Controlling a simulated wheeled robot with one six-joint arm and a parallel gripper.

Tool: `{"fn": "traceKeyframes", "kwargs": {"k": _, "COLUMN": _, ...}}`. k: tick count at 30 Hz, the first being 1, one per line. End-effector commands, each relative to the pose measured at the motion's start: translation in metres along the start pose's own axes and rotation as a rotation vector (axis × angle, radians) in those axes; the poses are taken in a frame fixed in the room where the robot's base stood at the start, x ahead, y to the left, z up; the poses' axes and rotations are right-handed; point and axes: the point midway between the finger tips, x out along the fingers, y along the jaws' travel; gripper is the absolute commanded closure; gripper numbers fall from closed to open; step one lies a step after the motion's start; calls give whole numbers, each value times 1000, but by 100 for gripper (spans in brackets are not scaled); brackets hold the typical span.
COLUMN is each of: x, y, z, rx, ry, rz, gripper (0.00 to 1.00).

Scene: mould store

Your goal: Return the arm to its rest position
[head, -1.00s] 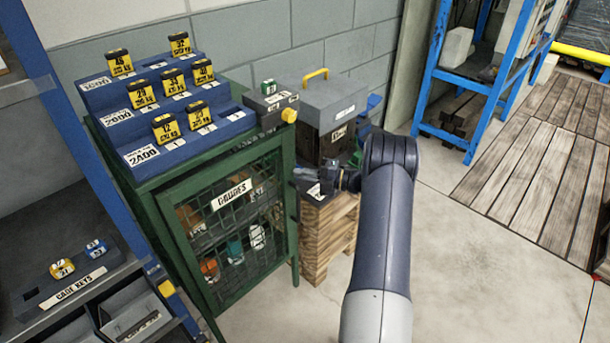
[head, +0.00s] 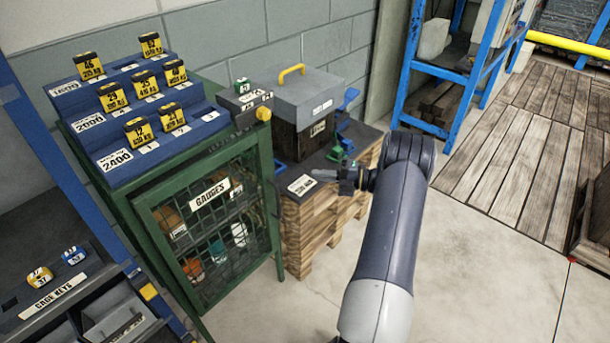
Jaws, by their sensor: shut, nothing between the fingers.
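My arm reaches up from the bottom of the head view, grey and dark blue, bent at its elbow. My gripper (head: 343,181) is small and dark at the end of the arm, pointing left. It is shut and holds nothing. In the picture it lies in front of the wooden block stand (head: 310,230), near the label plate on its dark top. I cannot tell how far above or in front of that top it is. The elbow hides part of the floor and the stand's right side.
A green gauge cabinet (head: 150,212) with a mesh door stands left, bearing a stepped blue rack (head: 120,165) of yellow tags. A grey lidded box (head: 308,95) stands behind my gripper. A blue shelf frame (head: 470,85) is at the back right. The concrete floor (head: 470,260) at right is clear.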

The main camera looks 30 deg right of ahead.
Motion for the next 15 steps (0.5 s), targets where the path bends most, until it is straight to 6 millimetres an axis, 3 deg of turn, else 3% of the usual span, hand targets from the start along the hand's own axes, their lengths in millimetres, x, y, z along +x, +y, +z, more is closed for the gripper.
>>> {"fn": "traceKeyframes", "kwargs": {"k": 4, "x": -9, "y": 0, "z": 2, "rx": 1, "ry": -1, "rz": 0, "gripper": 100}}
{"fn": "traceKeyframes", "kwargs": {"k": 15, "x": -8, "y": 0, "z": 2, "rx": 2, "ry": 0, "rz": 0, "gripper": 100}}
